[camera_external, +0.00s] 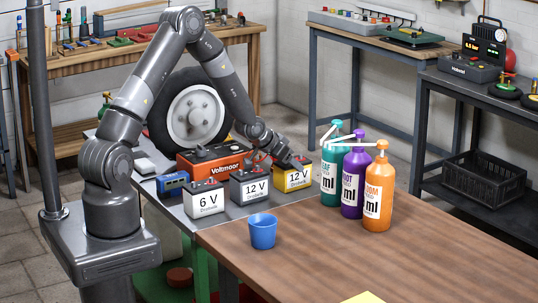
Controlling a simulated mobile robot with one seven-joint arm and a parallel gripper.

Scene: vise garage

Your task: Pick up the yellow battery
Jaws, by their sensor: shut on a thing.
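The yellow battery (293,179) has a dark top and a white label reading 12 V. It stands at the right end of a row of batteries on the grey bench. My gripper (291,164) is at the top of the yellow battery, shut on it. The fingers are small and partly merge with the dark top. I cannot tell whether the battery is clear of the bench. The grey 12 V battery (250,188) stands just left of it, and the white 6 V battery (205,201) further left.
Teal (330,175), purple (354,183) and orange (377,195) pump bottles stand close to the right. A red Voltmoor charger (212,162) and a wheel (193,115) are behind the batteries. A blue cup (263,231) stands in front. The wooden tabletop (430,245) at right is mostly clear.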

